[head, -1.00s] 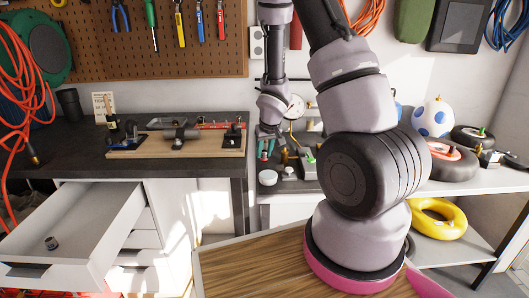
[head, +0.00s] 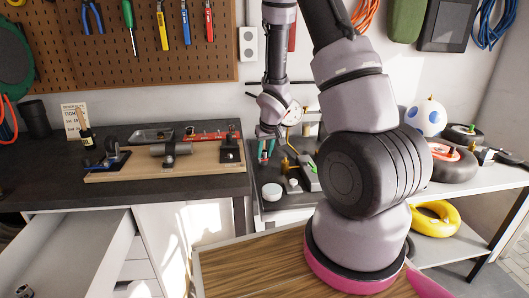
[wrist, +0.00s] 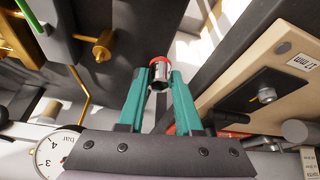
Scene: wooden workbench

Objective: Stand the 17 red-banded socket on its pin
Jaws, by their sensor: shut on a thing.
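My gripper (head: 266,150) hangs in front of the wall, just right of the dark bench's end. In the wrist view its teal fingers (wrist: 160,85) are shut on the red-banded socket (wrist: 161,80). It is a small metal cylinder with a red ring at its far end and its dark open end towards the camera. A wooden board (head: 205,161) on the bench carries several fixtures. One black plate with a stud (wrist: 264,97) shows in the wrist view beside a label (wrist: 302,63) that seems to read 17 mm. The socket is apart from the plate.
A shelf with a dial gauge (wrist: 55,155) and brass fittings (wrist: 101,46) lies close to my gripper. An open white drawer (head: 75,250) juts out below the bench, with another small socket (head: 24,291) inside. A white round tin (head: 272,192) stands on the right-hand shelf.

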